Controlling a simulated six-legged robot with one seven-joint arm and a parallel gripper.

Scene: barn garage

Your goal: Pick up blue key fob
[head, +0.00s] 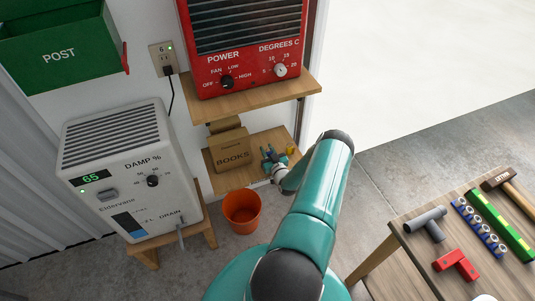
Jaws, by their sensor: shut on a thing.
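My gripper (270,156) is at the lower wooden shelf, to the right of a cardboard box marked BOOKS. Its fingers are small in the head view and are shut on a small dark blue thing (268,154), which looks like the blue key fob. The fingers cover much of it. I cannot tell whether it still touches the shelf. A small yellow thing (290,150) is just to the right of my gripper.
The BOOKS box (232,151) fills the left of the lower shelf (238,178). A red heater (247,45) stands on the shelf above. An orange bucket (242,209) and a dehumidifier (125,165) are at the left. A tool table (425,262) is at the right.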

